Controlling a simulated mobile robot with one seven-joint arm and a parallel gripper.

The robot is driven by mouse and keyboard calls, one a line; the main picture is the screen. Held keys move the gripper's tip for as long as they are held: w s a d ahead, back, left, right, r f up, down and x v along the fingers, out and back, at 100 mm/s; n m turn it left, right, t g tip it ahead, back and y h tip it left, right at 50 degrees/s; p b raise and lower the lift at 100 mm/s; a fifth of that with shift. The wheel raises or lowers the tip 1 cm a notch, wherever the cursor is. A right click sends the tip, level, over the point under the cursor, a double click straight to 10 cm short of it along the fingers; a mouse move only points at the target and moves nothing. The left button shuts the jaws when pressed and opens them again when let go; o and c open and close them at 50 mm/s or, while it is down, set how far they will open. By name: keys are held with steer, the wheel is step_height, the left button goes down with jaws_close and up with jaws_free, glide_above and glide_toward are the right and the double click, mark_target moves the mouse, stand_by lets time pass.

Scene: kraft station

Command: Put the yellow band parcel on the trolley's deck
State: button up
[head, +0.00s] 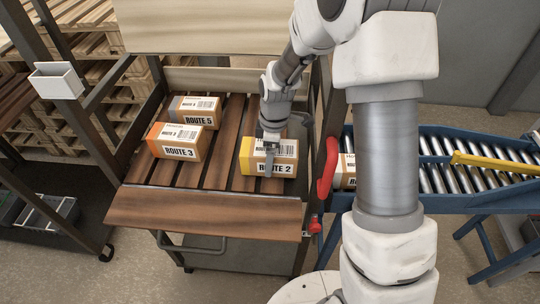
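The yellow band parcel (284,169), a brown box marked ROUTE 2 with a yellow left end, sits upright on the right part of the trolley's slatted wooden deck (222,174). My gripper (269,156) points down over the middle of the parcel. One finger lies across the parcel's front face; the other finger is hidden behind it. Whether the fingers press on the parcel or stand slightly apart from it cannot be seen. The parcel seems to rest on the slats.
An orange-ended ROUTE 3 parcel (180,153) and a grey-ended ROUTE 5 parcel (205,121) stand on the deck's left side. Another parcel (347,173) sits on the blue roller conveyor (455,205), partly hidden by my arm. A red handle (328,166) stands at the trolley's right edge.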

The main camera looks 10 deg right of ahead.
steer(key=o, duration=1.5)
steer(key=shift+c, duration=0.2)
steer(key=shift+r, duration=0.1)
step_height(320, 180, up, 17)
steer(key=d+p, duration=0.1)
steer(key=shift+r+p, duration=0.15)
steer(key=shift+p, duration=0.25)
steer(key=shift+s, duration=0.2)
